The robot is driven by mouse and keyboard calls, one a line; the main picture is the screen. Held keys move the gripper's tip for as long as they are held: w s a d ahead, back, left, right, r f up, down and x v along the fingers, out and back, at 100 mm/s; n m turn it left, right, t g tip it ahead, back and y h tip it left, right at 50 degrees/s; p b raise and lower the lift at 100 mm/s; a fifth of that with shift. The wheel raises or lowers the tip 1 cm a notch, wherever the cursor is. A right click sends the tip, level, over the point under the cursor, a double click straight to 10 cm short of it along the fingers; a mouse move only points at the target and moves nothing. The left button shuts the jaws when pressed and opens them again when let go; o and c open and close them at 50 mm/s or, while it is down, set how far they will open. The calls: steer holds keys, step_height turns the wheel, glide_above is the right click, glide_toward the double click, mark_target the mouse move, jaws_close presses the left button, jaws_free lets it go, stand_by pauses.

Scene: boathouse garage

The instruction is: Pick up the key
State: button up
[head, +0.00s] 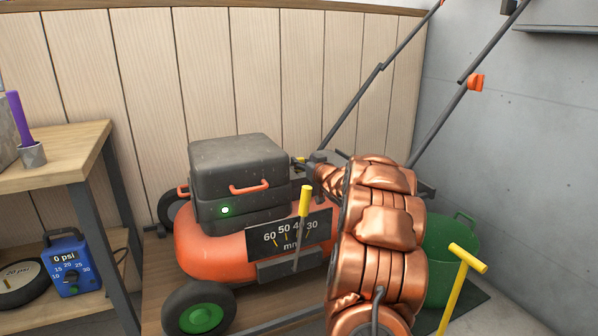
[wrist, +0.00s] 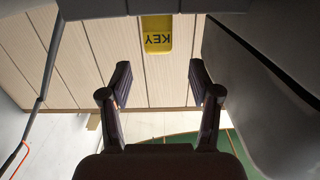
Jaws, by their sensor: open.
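The key shows in the wrist view as a yellow tag (wrist: 157,38) with the word KEY upside down. It lies beyond my fingertips, roughly in line with the gap between them, and its upper part is cut off by a grey edge. My gripper (wrist: 160,82) is open, one dark finger on each side, with nothing between the fingers. In the head view a small yellow bit (head: 300,160) shows at the back right of the mower's engine; it may be the key. My copper arm reaches over there and hides much of the area around it.
The orange mower (head: 205,250) has a black engine cover (head: 238,165), a yellow-topped height lever (head: 305,203) and a tall handle behind. A green bin (head: 450,250) and a yellow T-handle (head: 467,258) stand at right. A wooden bench (head: 62,160) is at left.

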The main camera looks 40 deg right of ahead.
mark_target(301, 159)
steer(key=shift+w+d+f+b, duration=0.3)
steer(key=shift+w+f+b, duration=0.1)
steer(key=shift+w, duration=0.25)
steer(key=shift+w+d+f+b, duration=0.25)
steer(key=shift+w+f+b, duration=0.15)
steer(key=shift+w, duration=0.2)
steer(key=shift+w+d+r, duration=0.25)
steer(key=shift+w, duration=0.4)
steer(key=shift+w+d, duration=0.1)
steer(key=shift+w, duration=0.2)
steer(key=c, duration=1.2)
